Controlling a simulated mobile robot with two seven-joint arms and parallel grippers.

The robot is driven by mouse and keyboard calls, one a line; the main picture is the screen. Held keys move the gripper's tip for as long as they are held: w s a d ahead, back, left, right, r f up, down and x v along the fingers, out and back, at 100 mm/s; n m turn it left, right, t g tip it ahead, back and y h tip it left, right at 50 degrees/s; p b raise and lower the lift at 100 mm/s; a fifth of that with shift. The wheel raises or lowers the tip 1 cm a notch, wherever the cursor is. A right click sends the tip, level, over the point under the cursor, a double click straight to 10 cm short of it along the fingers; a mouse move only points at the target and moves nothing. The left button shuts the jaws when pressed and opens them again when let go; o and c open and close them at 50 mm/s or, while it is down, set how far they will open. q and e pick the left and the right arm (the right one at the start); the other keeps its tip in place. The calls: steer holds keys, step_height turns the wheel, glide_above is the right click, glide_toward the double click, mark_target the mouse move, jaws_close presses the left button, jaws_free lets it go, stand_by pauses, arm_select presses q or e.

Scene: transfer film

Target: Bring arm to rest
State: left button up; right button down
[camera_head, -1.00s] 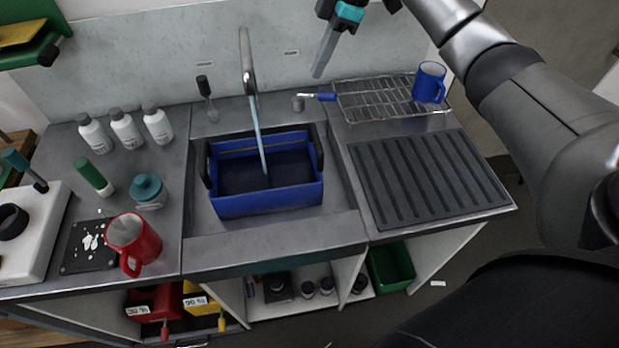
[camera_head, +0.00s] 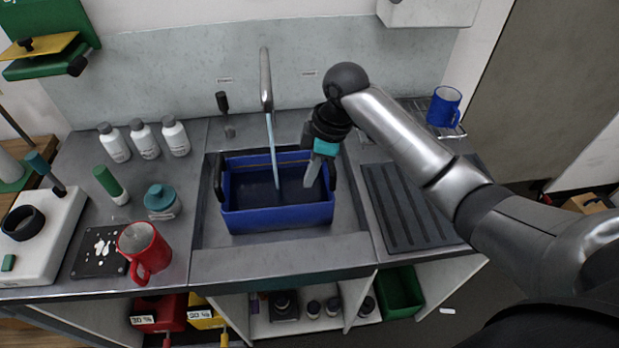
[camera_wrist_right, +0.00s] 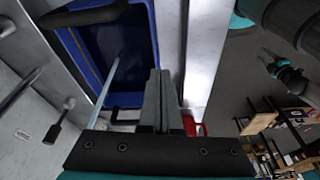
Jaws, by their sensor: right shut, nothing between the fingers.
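My right arm comes in from the right in the head view, and its gripper (camera_head: 313,172) points down over the right part of the blue tub in the sink. The gripper is shut and empty. In the right wrist view its fingers (camera_wrist_right: 157,100) lie together, with the blue tub (camera_wrist_right: 92,50) to their left. The tub also shows in the head view (camera_head: 275,220), with dark handles at its ends. Water runs from the tap (camera_head: 265,80) into it.
The black ribbed drainer (camera_head: 385,210) lies right of the sink. A red mug (camera_head: 145,252), white bottles (camera_head: 145,141) and a teal-lidded jar (camera_head: 161,202) stand on the left counter.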

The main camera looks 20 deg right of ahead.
steer(key=shift+s+a+f, duration=0.25)
steer(key=shift+s+f, duration=0.05)
steer(key=shift+f, duration=0.05)
stand_by(0.4)
